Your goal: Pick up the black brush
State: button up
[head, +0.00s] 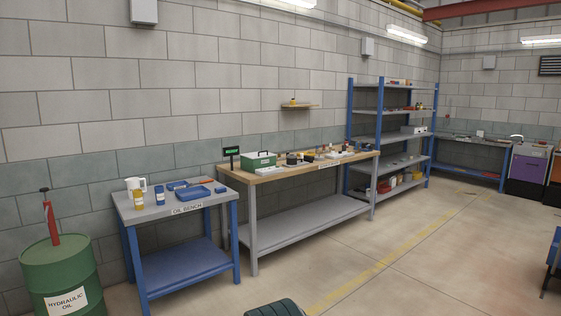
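I cannot make out a black brush for certain at this distance. The oil bench (155,212), grey-topped with blue legs, holds a white jug (136,184), a yellow bottle (138,201), a blue container (160,195) and a shallow blue tray (192,192). Small items lie behind the tray, too small to name. The longer wood-topped bench (270,174) to its right holds a green box (259,160) and several small dark items (293,159), which I cannot identify. My gripper is not in view.
A green hydraulic oil drum (60,275) with a red pump stands at the left. A blue-framed shelf unit (381,142) and another bench (470,141) stand farther right. A purple-fronted cabinet (529,168) is at the right. The floor (400,260) in front of the benches is mostly clear.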

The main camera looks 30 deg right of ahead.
aim_at(306, 158)
jog(key=z, duration=0.25)
jog(key=i, duration=0.65)
jog(key=z, duration=0.95)
jog(key=i, duration=1.9)
jog(key=z, duration=0.65)
jog(key=i, duration=3.3)
jog(key=u, duration=1)
jog(key=i, duration=1.7)
jog(key=u, duration=1.1)
jog(key=i, duration=0.45)
jog(key=u, duration=0.15)
